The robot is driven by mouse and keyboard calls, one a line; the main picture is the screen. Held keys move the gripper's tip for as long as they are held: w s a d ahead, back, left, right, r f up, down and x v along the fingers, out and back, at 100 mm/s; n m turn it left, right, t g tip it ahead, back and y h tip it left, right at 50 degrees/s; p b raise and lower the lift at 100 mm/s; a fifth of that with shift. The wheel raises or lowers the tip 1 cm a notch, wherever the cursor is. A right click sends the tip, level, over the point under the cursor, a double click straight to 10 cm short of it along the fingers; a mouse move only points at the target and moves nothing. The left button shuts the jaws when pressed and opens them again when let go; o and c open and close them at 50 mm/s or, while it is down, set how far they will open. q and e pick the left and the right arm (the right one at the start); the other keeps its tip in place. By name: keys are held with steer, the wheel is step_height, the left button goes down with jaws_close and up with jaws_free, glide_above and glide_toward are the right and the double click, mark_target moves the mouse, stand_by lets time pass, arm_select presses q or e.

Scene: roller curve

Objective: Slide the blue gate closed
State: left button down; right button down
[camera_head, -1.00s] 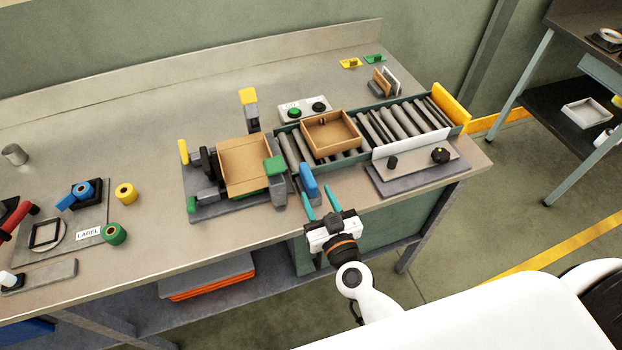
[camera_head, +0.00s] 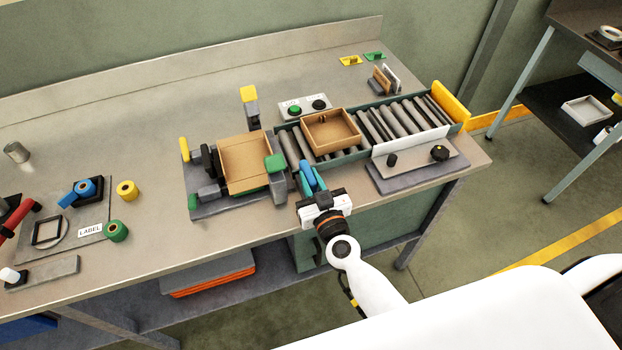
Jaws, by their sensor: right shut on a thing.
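The blue gate handle (camera_head: 308,174) stands at the near side of the roller conveyor (camera_head: 404,121), near its left end. My right gripper (camera_head: 311,182) comes from the front and is shut on the blue gate handle, with its teal fingers on either side. The gate's panel, if any, is mostly hidden behind the handle and fingers. My left gripper is not in view.
An open cardboard box (camera_head: 331,132) sits on the rollers. Another box (camera_head: 245,164) stands in a fixture left of the conveyor, with a green-topped post (camera_head: 275,164) close to my gripper. A knob panel (camera_head: 415,166) lies to the right.

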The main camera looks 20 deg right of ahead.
mark_target(305, 166)
steer(key=shift+w+r+p, duration=0.1)
steer(key=shift+w+p, duration=0.4)
steer(key=shift+w, duration=1.6)
steer(key=c, duration=1.4)
jaws_free()
steer(key=shift+c, duration=0.2)
steer(key=shift+o, duration=0.8)
steer(key=shift+w, duration=0.2)
